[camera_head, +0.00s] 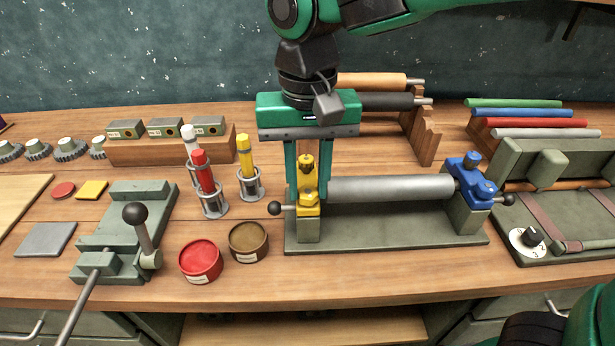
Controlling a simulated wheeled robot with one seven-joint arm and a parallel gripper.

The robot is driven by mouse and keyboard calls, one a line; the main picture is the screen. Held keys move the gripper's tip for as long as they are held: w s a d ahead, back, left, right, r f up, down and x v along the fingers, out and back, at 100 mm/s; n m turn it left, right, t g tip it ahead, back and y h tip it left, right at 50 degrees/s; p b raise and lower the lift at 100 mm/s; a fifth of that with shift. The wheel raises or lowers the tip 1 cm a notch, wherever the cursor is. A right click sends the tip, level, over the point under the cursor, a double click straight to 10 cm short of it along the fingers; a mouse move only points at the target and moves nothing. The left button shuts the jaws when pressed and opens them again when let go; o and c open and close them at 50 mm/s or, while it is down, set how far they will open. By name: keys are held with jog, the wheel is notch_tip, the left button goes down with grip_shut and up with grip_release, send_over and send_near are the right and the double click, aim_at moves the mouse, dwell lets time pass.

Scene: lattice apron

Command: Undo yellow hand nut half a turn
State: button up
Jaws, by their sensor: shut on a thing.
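My gripper (306,172) points straight down at the left end of the roller stand. Its two green fingers stand on either side of the yellow hand nut (306,163) and are shut on it. The nut sits on top of a yellow clamp (308,198) that holds the left end of a grey roller (390,188). The finger tips are partly hidden behind the yellow clamp. A blue hand nut (472,159) sits on the blue clamp (477,186) at the roller's right end.
The roller stand's green base (390,234) lies on the wooden bench. Left of it are two round tins, red (201,260) and brown (249,240), and tubes in metal holders, including a yellow one (245,157). A lever press (125,225) stands further left. Spare rollers (372,80) lie behind.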

aim_at(308, 190)
jog(key=o, duration=1.1)
jog(key=shift+c, duration=0.2)
notch_tip(308, 190, up, 11)
jog(key=shift+w+f, duration=0.1)
jog(key=shift+f, duration=0.05)
